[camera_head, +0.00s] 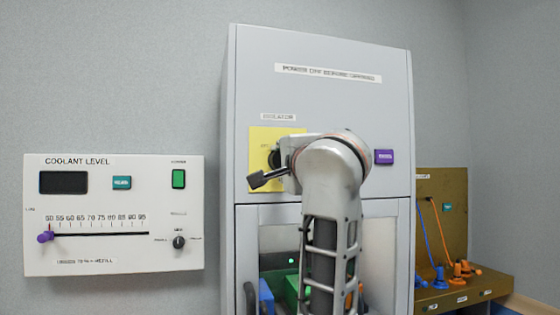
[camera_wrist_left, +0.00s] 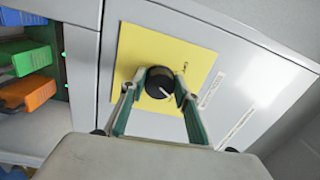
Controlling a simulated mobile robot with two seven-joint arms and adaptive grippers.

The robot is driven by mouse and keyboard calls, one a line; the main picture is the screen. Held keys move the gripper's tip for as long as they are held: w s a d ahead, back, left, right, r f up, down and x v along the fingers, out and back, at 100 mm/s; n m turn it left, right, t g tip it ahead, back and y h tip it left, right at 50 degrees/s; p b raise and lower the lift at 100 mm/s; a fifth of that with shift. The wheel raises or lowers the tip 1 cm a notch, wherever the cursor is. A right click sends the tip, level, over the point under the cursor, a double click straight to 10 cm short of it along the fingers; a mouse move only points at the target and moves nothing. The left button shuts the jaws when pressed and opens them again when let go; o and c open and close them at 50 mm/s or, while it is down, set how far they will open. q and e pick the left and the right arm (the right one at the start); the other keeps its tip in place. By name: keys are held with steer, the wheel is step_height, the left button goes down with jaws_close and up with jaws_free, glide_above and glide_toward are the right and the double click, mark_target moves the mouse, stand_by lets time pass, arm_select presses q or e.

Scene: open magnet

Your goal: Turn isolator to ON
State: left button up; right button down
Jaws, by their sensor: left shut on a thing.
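The isolator is a round black knob (camera_wrist_left: 160,82) on a yellow plate (camera_wrist_left: 205,62) on the grey cabinet door. In the head view the plate (camera_head: 260,140) sits below the ISOLATOR label, and the knob is mostly hidden by my wrist. My left gripper (camera_wrist_left: 157,88) is shut on the knob, with one finger on each side of it. In the head view this gripper (camera_head: 274,167) is at the plate, partly hidden by its own arm. A light mark on the knob points to the lower right in the wrist view. The plate's small lettering is hard to read. My right gripper is not in view.
A white coolant level panel (camera_head: 110,260) with a slider and small knob is on the wall at left. A purple label (camera_head: 384,157) is on the cabinet right of my arm. Below is a glazed bay with coloured blocks (camera_wrist_left: 25,92). A brown board (camera_head: 452,190) with cables stands at right.

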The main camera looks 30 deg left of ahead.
arm_select(q)
steer(key=shift+m, duration=1.6)
steer(key=o, duration=1.1)
